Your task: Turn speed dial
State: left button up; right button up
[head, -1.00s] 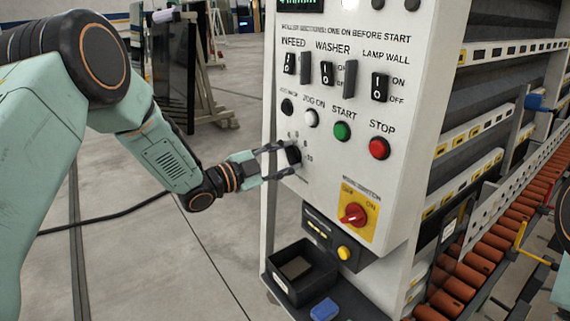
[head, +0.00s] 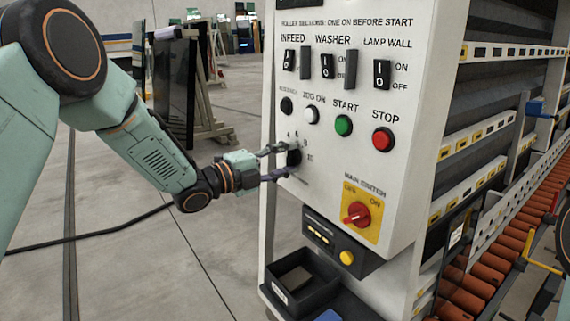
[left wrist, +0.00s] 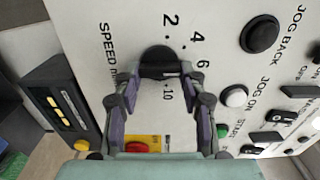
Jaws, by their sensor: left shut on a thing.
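The speed dial (head: 294,157) is a black knob low on the left of the white control panel (head: 330,200), with numbers printed around it. In the left wrist view the dial (left wrist: 160,60) sits at the top centre, with 2, 4, 6 and 10 readable beside it. My left gripper (head: 284,161) has one finger above and one below the dial and is shut on it. In the left wrist view the fingertips (left wrist: 160,72) lie at the dial's two sides and hide part of it. The dial's pointer is hard to make out. My right gripper is not in view.
Close to the dial are a black jog back button (head: 287,105), a white jog on button (head: 312,115), a green start button (head: 344,125) and a red stop button (head: 383,139). The red main switch (head: 356,214) is lower right. A black tray (head: 300,276) stands below.

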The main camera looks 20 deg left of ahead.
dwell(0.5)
pick_arm(q)
jog(key=o, duration=1.1)
jog(key=shift+o, duration=0.2)
jog(key=v, duration=1.2)
jog(key=shift+a, duration=0.1)
